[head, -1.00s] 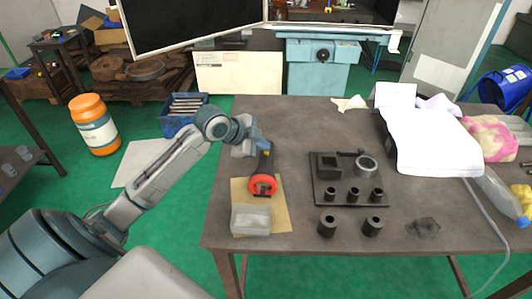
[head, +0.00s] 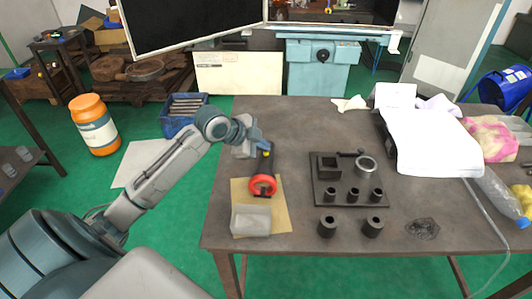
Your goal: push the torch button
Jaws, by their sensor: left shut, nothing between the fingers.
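The torch (head: 263,184) lies on the left part of the table, with a round red head toward the front and a dark body behind it. A small yellow spot shows on the dark body, by the gripper's tip. My left gripper (head: 266,150) is shut and empty, at the torch's dark body from above and behind. I cannot tell whether its fingertips touch the torch or the button, as the gripper covers part of the body. My right gripper is not in view.
A clear box (head: 251,220) sits on a tan sheet (head: 282,217) in front of the torch. A dark fixture plate (head: 320,200) with several cylinders stands to the right. White paper (head: 432,140) covers the back right. The table's back middle is clear.

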